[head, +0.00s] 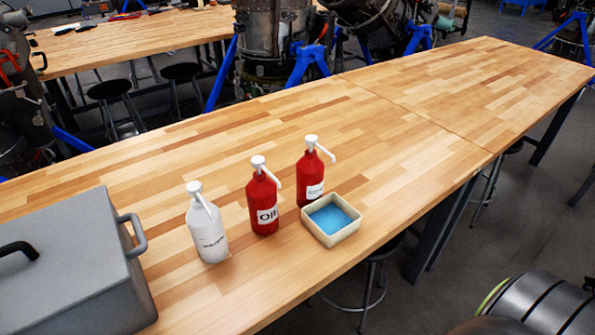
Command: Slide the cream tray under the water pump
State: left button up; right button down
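The cream tray (346,233) is a small square tray with a blue inside. It sits on the wooden table near its front edge, in front of the far red pump bottle (311,178). A red pump bottle marked OIL (263,203) stands to the left of that one. A white pump bottle (207,230) stands furthest left; its label is too small to read surely. All three bottles stand upright, with white pump heads, and the tray is under none of them. I cannot tell surely which is the water pump. Neither gripper is in view.
A grey metal box (75,260) with handles stands at the table's left end. The wooden table (430,110) is clear to the right and behind the bottles. Stools stand below. Turbines on blue stands (310,65) are behind the table.

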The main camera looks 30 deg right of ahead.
aim_at(330, 218)
jog(key=z, duration=1.2)
